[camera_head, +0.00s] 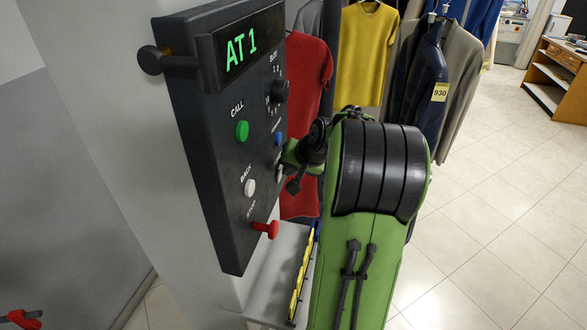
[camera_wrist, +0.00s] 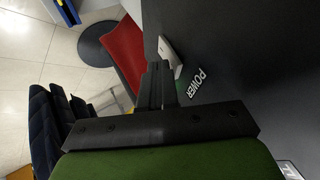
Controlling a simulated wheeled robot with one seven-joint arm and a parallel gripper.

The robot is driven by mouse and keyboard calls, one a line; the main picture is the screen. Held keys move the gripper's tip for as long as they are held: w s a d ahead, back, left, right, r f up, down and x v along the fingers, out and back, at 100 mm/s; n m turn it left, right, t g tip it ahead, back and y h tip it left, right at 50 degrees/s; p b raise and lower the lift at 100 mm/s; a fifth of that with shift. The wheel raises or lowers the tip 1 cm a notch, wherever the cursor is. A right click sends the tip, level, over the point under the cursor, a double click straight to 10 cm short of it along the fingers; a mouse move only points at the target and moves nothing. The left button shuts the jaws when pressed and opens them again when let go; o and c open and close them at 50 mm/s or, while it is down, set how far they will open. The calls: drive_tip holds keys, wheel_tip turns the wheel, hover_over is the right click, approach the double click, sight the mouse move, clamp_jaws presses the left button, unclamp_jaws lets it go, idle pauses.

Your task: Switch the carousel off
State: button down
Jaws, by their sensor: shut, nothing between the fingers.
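The carousel's dark control panel (camera_head: 212,130) hangs on a pale column, with a lit display (camera_head: 240,47) reading AT 1. In the wrist view the panel face (camera_wrist: 250,65) carries a POWER label (camera_wrist: 200,82) and a small pale switch (camera_wrist: 170,54) beside it. My gripper (camera_wrist: 161,72) is shut and empty, its fingertips close to the switch and partly covering it. I cannot tell if they touch it, or which way the switch is set. A bit of green shows between the fingers and the label. In the head view my arm hides most of that spot.
The panel also has a green CALL button (camera_head: 242,131), a white BACK button (camera_head: 249,188), a red STOP button (camera_head: 267,229), a blue button (camera_head: 278,139) and a black knob (camera_head: 279,91). Hanging clothes, including a yellow shirt (camera_head: 364,55), are behind. Open floor (camera_head: 480,220) lies right.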

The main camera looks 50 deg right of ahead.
drive_tip(key=shift+w+a+r, duration=0.15)
drive_tip(key=shift+w+a, duration=0.05)
drive_tip(key=shift+w, duration=0.1)
drive_tip(key=shift+r, duration=0.1)
drive_tip(key=shift+r+p, duration=0.75)
drive_tip(key=shift+p, duration=0.1)
